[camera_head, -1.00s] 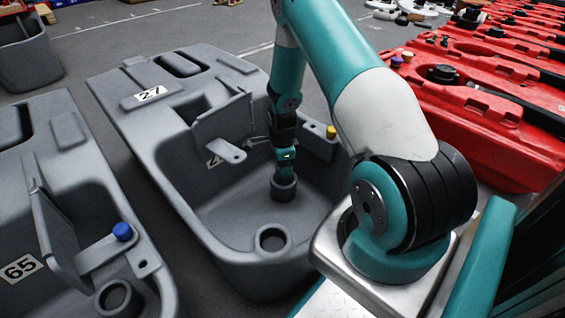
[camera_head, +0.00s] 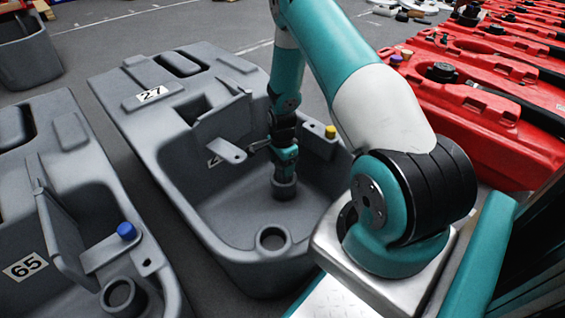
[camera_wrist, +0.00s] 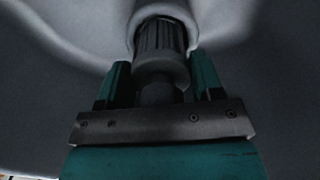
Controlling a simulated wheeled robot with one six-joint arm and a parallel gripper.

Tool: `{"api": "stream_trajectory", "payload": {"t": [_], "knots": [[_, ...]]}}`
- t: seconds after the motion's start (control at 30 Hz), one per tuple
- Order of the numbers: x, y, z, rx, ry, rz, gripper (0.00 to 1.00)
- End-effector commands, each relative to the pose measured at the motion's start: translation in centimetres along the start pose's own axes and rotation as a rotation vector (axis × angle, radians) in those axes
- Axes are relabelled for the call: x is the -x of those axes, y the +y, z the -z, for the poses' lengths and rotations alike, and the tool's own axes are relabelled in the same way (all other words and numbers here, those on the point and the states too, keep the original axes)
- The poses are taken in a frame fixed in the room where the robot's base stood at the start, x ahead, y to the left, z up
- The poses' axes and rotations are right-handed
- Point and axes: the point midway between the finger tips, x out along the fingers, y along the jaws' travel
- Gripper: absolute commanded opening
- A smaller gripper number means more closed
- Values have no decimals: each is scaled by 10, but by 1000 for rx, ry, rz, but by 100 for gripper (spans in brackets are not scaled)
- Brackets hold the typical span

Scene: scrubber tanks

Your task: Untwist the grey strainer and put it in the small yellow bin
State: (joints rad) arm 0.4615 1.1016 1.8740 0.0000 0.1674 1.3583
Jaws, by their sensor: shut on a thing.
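My gripper (camera_head: 284,178) reaches straight down into the open basin of the grey tank marked 27 (camera_head: 228,243). Its jaws are at a short round collar on the basin floor. In the wrist view, my gripper (camera_wrist: 162,68) has one teal finger on each side of the grey strainer (camera_wrist: 161,72) and is shut on it. The strainer has a ribbed dark part that sits inside a pale round rim. The head view shows little of the strainer behind the fingers. I cannot make out a small yellow bin in either view.
An open round hole (camera_head: 271,239) lies nearer in the same basin. A raised lid with a flat tab (camera_head: 226,151) and a yellow cap (camera_head: 330,131) are close to my wrist. Tank 65 (camera_head: 95,233) stands at left, red tanks (camera_head: 480,125) at right.

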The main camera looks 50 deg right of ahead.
Motion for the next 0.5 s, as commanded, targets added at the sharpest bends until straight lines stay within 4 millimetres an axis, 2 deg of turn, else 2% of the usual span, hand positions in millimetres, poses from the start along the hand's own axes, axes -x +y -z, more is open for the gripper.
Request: {"api": "stream_trajectory", "payload": {"t": [0.5], "knots": [[10, -1, 0, -2, 1, 3, 32]]}}
